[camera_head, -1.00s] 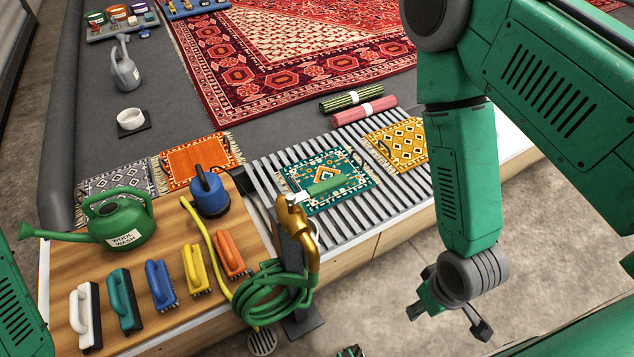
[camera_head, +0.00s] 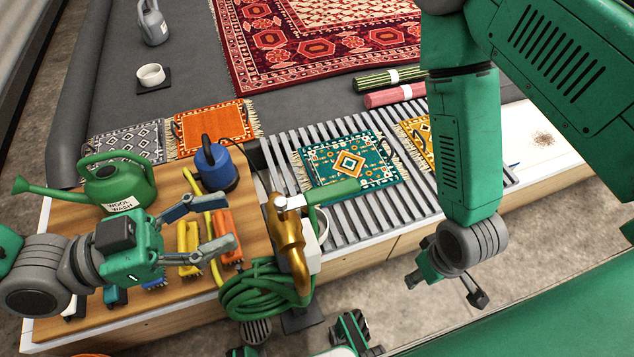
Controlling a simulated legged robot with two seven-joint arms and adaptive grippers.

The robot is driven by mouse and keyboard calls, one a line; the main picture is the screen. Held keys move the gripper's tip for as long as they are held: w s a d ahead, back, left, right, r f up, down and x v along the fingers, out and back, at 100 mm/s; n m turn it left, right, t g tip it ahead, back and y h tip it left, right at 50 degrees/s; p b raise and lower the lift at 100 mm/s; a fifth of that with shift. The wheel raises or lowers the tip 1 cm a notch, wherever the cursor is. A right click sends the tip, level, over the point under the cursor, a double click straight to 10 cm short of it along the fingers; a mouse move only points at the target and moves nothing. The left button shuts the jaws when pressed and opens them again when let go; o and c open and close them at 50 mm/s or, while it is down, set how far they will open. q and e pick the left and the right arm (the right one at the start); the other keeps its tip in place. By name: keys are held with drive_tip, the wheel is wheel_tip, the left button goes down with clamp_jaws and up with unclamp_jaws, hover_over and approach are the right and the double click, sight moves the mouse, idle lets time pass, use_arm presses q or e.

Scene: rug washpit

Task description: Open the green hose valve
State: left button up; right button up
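The valve's green lever handle (camera_head: 338,192) points right from a pale metal neck on top of the brass tap (camera_head: 287,240). The tap stands at the counter's right edge, with a coiled green hose (camera_head: 262,290) hanging beside it. My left gripper (camera_head: 214,224) is open and empty. Its two fingers point right towards the tap, over the orange and yellow brushes, and it is apart from the lever. My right gripper (camera_head: 450,284) hangs low at the right, away from the valve, and its fingers are only partly visible.
A green watering can (camera_head: 118,186) and a blue pump (camera_head: 215,168) stand on the wooden counter. Several brushes lie under my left gripper. Behind the lever, a small teal rug (camera_head: 349,163) lies on the slatted grate (camera_head: 358,222). A white bucket is partly hidden behind the tap.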

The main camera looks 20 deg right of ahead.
sight(304, 197)
use_arm(q)
drive_tip(key=d+b, duration=0.2)
drive_tip(key=d, duration=1)
drive_tip(key=shift+w+d+f, duration=0.1)
drive_tip(key=shift+d, duration=0.55)
drive_tip(key=shift+d, duration=0.1)
drive_tip(key=shift+d, duration=0.1)
drive_tip(key=shift+c, duration=0.4)
drive_tip(key=shift+d, duration=0.1)
clamp_jaws()
drive_tip(key=shift+w, duration=0.1)
